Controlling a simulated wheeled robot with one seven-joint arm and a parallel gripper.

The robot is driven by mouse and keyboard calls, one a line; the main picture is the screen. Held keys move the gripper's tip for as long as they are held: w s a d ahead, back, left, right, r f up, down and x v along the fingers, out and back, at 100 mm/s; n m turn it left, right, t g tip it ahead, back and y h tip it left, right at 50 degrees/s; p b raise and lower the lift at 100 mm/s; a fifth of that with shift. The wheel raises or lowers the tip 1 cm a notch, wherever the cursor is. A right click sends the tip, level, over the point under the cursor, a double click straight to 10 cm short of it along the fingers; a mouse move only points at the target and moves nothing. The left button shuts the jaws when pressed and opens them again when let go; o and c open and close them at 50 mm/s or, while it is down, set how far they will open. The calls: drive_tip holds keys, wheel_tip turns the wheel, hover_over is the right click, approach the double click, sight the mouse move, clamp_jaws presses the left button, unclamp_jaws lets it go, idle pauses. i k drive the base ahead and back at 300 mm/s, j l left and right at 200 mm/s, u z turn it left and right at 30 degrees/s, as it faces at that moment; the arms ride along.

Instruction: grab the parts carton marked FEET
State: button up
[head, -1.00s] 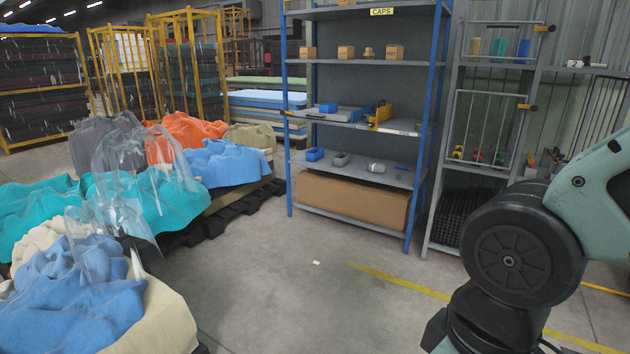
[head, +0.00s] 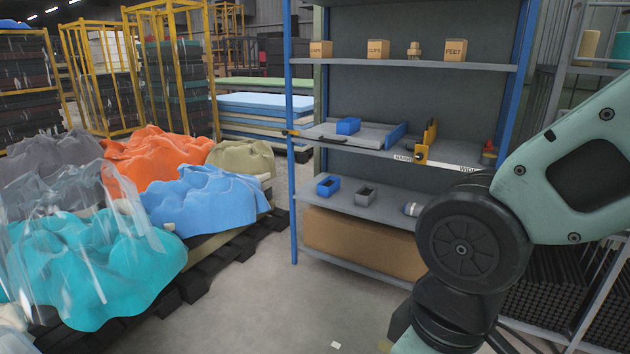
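The carton marked FEET (head: 455,50) is a small brown box on the upper shelf of the blue and grey rack (head: 293,180), toward its right side. To its left on that shelf are a small tan stacked object (head: 414,50), a carton that seems to read CLIPS (head: 378,49) and another carton (head: 320,49) with a label too small to read surely. My arm shows at the right, in front of the rack's lower right part. My gripper is out of view.
Lower are a blue bin (head: 328,186), a grey bin (head: 365,195) and a large cardboard box (head: 350,240). Fabric heaps (head: 100,250) on pallets stand left.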

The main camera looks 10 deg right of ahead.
sight(455, 50)
drive_tip(key=i+j+z, duration=0.15)
drive_tip(key=i+z, duration=0.35)
drive_tip(key=i+j+z, duration=1)
drive_tip(key=i+j, duration=0.05)
drive_tip(key=i, duration=0.05)
